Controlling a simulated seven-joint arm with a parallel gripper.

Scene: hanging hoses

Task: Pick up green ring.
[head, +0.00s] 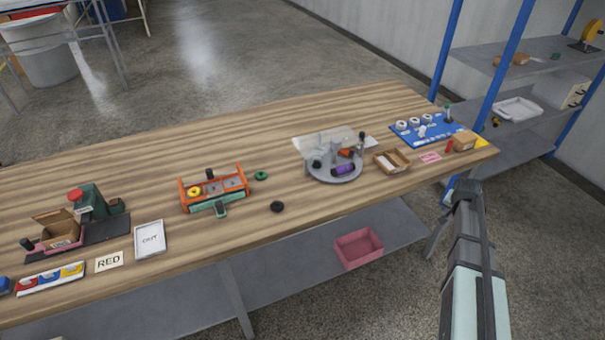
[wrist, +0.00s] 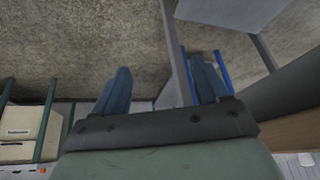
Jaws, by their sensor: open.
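A small green ring (head: 261,175) lies on the wooden table (head: 130,165), just right of an orange-framed tray (head: 214,187). A black ring-like piece (head: 277,207) lies nearer the table's front edge, to its lower right. My gripper shows in the wrist view (wrist: 162,90) with its two blue-grey fingers apart and nothing between them. In the head view my arm hangs at the right, off the table's front edge, well away from the green ring. The green ring does not show in the wrist view.
A round grey turntable (head: 334,178) with parts and a clear panel stands right of the ring. A cardboard box (head: 391,162) and blue board (head: 430,129) lie further right. A white OUT tray (head: 150,239) is at left. A pink bin (head: 358,249) sits on the lower shelf.

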